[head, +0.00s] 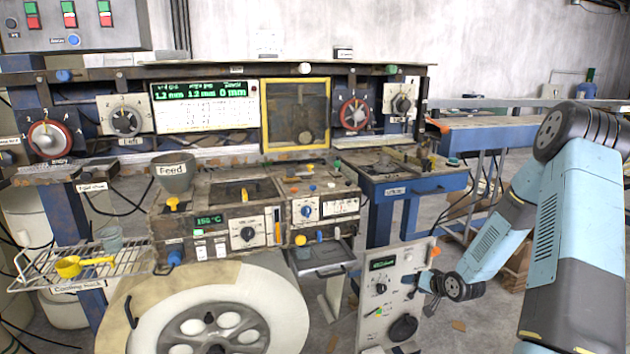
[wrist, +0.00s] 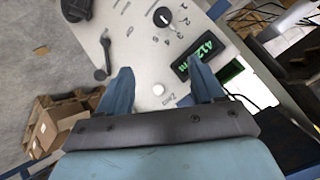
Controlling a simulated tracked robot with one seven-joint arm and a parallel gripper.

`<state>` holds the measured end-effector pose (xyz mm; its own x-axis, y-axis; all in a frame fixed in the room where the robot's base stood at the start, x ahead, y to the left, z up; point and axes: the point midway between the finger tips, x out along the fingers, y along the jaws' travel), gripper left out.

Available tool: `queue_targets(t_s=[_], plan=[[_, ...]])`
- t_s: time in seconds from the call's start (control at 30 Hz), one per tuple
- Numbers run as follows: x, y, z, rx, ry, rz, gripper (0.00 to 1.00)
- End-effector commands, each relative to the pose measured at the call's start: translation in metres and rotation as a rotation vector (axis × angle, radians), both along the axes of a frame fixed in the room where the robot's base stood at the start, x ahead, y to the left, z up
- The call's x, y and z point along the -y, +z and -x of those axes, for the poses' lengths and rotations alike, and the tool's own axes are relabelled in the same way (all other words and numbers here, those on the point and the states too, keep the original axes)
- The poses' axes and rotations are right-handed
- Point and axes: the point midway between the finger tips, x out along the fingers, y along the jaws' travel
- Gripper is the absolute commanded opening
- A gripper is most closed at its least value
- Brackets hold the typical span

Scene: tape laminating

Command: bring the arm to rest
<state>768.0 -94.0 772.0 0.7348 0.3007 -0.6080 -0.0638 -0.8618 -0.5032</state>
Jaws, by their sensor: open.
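My arm comes in from the right in the head view, with my gripper (head: 432,296) low in front of a grey control panel (head: 393,290). In the wrist view my gripper (wrist: 160,90) is open, with its two blue fingers apart and nothing between them. Beyond the fingers lies the panel's pale face (wrist: 135,45), with a round knob, a white button, a black lever and a lit green display. I cannot tell from these frames whether a fingertip touches the panel.
A large white roll (head: 215,310) stands at the front of the laminating machine. A wire rack (head: 40,265) with a yellow scoop (head: 70,267) is at the left. A blue side table (head: 425,183) is behind the panel.

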Motion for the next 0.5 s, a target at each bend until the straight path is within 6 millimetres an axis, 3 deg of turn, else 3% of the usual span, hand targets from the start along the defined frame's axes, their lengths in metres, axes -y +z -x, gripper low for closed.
queue_targets(t_s=[0.5], plan=[[0.004, 0.126, 0.024, -0.113, 0.032, 0.359, 0.67]])
